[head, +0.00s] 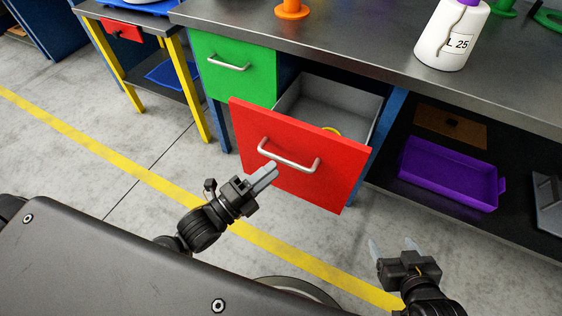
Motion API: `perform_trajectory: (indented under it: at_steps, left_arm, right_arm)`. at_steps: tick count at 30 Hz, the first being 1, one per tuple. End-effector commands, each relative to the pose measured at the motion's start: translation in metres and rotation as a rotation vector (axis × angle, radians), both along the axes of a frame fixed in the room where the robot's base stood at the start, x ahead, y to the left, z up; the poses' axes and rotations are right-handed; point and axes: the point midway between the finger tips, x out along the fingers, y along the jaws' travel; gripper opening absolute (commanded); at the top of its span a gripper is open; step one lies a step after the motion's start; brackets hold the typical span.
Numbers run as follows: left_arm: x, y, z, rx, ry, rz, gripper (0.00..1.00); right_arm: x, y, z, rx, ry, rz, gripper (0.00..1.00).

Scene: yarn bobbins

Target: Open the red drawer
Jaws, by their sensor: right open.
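The red drawer (310,185) stands pulled out under the workbench, its grey inside showing behind the front. Its silver handle (290,161) runs across the front. My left gripper (274,171) is just in front of the drawer, below the left part of the handle, and no grip on it shows. Its fingers look close together, and I cannot tell whether they are fully shut. My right gripper (392,245) is open and empty, below and to the right of the drawer.
A green drawer (225,68) is closed at the upper left of the red one. A yellow ring-shaped thing (331,131) partly shows inside the red drawer. A purple tray (450,174) lies on the lower shelf. A white bottle (451,38) stands on the workbench (345,38).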

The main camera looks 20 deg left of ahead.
Motion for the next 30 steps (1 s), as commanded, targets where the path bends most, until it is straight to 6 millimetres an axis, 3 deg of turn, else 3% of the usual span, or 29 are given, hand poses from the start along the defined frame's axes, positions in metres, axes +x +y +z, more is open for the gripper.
perform_trajectory:
  at_steps: [4, 10, 30]
  left_arm:
    - [-0.025, 0.015, -0.006, 0.002, 0.003, -0.001, 0.34]
    - [-0.043, 0.027, -0.009, 0.001, 0.001, -0.001, 0.34]
    - [-0.047, 0.03, -0.009, -0.007, 0.003, -0.001, 0.34]
  right_arm:
    - [0.0, -0.001, 0.0, -0.002, 0.002, -0.002, 0.71]
    - [0.0, -0.001, 0.0, -0.002, 0.001, -0.002, 0.71]
    - [0.001, 0.0, 0.002, 0.002, -0.005, -0.001, 0.71]
